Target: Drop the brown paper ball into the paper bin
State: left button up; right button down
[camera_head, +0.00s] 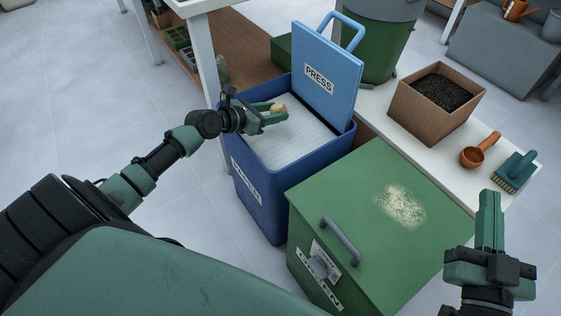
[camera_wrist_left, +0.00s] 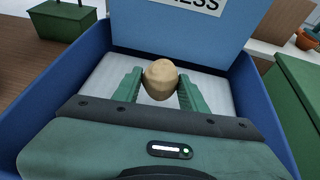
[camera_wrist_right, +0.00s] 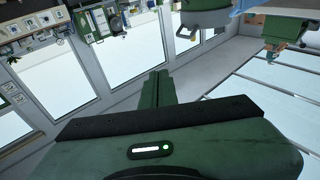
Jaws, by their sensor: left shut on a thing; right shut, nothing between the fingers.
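The brown paper ball (camera_head: 279,108) is small, tan and rounded. My left gripper (camera_head: 275,114) is shut on it and holds it over the open blue bin (camera_head: 262,203). The left wrist view shows the ball (camera_wrist_left: 160,79) between the two green fingertips, with the bin's pale inside below. The label on the bin's front is partly visible and hard to read. My right gripper (camera_head: 490,208) is shut and empty, near the right side of the green box.
A green lidded box (camera_head: 360,205) with a grey handle stands right of the blue bin. A white bench behind holds a soil-filled box (camera_head: 424,112), an orange scoop (camera_head: 478,151) and a teal brush (camera_head: 516,171). A table leg (camera_head: 203,62) rises left of the bin.

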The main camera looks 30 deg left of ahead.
pick_arm(q)
jog(key=shift+f, duration=0.1)
pick_arm(e)
jog(key=shift+s+r+t, duration=0.15)
jog(key=shift+r+t, duration=0.25)
jog(key=shift+r, duration=0.35)
pick_arm(q)
jog(key=o, duration=1.4)
jog(key=shift+s, duration=0.1)
pick_arm(e)
jog(key=shift+f, duration=0.1)
pick_arm(q)
jog(key=p+v, duration=0.2)
jog(key=v, duration=0.5)
jog(key=shift+s+p, duration=0.25)
jog(key=shift+p, duration=0.15)
pick_arm(e)
notch_tip(320, 180, down, 13)
jog(key=s+d+g+h, duration=0.2)
jog(key=g, duration=0.5)
jog(key=shift+s+d+g, duration=0.2)
jog(key=shift+g, duration=0.1)
pick_arm(q)
jog(key=shift+a, duration=0.1)
